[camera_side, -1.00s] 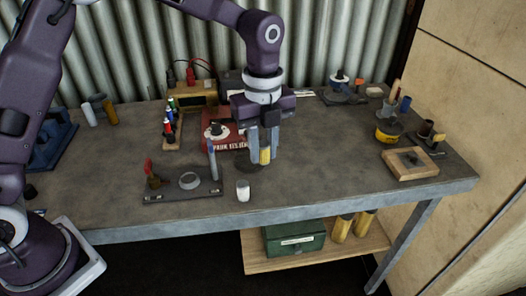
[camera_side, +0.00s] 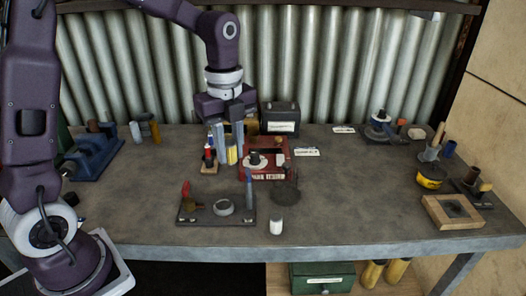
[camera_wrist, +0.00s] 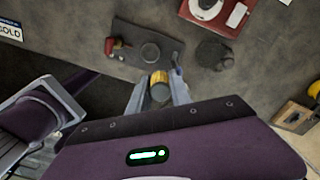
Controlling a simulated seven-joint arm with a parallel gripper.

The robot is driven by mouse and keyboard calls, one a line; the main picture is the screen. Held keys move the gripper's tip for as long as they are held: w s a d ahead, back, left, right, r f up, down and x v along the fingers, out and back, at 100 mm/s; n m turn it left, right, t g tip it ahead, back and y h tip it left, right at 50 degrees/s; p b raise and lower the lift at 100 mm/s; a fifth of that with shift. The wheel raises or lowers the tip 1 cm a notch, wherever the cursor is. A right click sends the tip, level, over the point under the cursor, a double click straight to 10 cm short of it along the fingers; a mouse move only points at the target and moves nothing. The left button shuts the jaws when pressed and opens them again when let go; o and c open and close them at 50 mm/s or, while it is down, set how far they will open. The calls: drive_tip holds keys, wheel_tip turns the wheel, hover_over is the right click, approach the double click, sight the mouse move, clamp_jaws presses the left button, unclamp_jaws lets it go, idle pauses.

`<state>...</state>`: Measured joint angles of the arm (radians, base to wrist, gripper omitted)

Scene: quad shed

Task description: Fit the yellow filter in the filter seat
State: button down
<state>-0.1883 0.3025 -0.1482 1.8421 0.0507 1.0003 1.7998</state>
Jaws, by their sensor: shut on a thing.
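My gripper (camera_side: 228,160) is shut on the yellow filter (camera_side: 232,155), a small upright cylinder. The wrist view shows the filter (camera_wrist: 159,78) between my two fingers, with its grey end facing the camera. A dark plate (camera_side: 190,217) lies at the front of the bench with a grey ring (camera_side: 223,208), which looks like the filter seat. The ring also shows in the wrist view (camera_wrist: 150,51), just beyond the filter. The filter is apart from the ring.
A red-handled part (camera_side: 187,195) and a blue-topped post (camera_side: 249,190) stand on the plate beside the ring. A white-topped cup (camera_side: 276,227) and a dark disc (camera_side: 286,196) are right of it. The bench centre right is clear.

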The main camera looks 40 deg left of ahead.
drive_tip(key=s+a, duration=0.2)
hover_over(223, 207)
drive_tip(key=shift+n, duration=0.4)
wheel_tip(223, 207, down, 8)
drive_tip(key=shift+f, duration=0.1)
drive_tip(key=shift+w+f, duration=0.1)
drive_tip(key=shift+f, duration=1.9)
drive_tip(key=shift+f, duration=0.2)
drive_tip(key=shift+f, duration=0.35)
drive_tip(key=shift+f, duration=0.15)
drive_tip(key=c, duration=1.1)
unclamp_jaws()
drive_tip(key=shift+o, duration=0.4)
